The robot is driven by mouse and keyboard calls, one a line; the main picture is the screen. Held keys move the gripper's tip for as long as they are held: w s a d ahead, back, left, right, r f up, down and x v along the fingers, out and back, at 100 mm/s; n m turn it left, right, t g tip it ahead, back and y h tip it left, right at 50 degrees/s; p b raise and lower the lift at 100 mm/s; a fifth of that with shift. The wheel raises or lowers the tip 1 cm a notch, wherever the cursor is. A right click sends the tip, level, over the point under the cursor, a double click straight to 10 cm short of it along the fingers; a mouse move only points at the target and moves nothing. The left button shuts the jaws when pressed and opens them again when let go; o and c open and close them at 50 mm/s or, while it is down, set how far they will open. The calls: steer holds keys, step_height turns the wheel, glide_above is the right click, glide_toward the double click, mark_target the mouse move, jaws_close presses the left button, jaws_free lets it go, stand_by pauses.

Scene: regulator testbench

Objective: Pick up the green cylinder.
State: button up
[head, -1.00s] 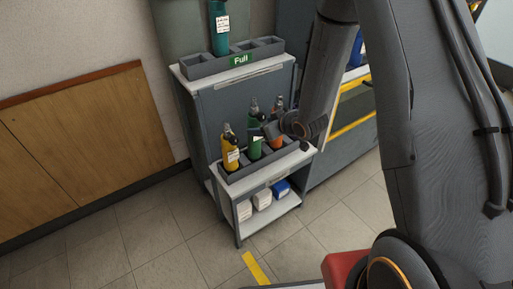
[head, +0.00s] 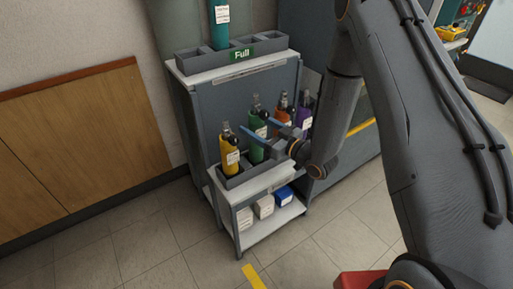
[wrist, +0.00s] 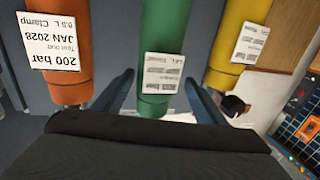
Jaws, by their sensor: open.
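The green cylinder (head: 256,112) stands upright in the lower grey tray (head: 236,181), between a yellow cylinder (head: 230,155) and an orange cylinder (head: 283,109). My gripper (head: 256,125) is open and empty, its two blue fingers pointing toward the green cylinder. In the wrist view, the green cylinder (wrist: 163,40) appears between the spread fingers (wrist: 160,78), with the orange cylinder (wrist: 68,85) at left and the yellow one (wrist: 232,45) at right. Its label faces the camera. I cannot tell how deep the fingers reach around it.
A purple cylinder (head: 304,112) stands right of the orange one. The upper tray (head: 192,61), marked "Full", holds a teal cylinder (head: 219,25). The floor in front is clear.

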steer(key=x, duration=0.4)
steer(key=shift+w+a+f, duration=0.1)
steer(key=shift+w, duration=0.4)
steer(key=c, duration=1.3)
steer(key=shift+r, duration=5.15)
steer(key=shift+c, duration=0.2)
steer(key=shift+p, duration=0.3)
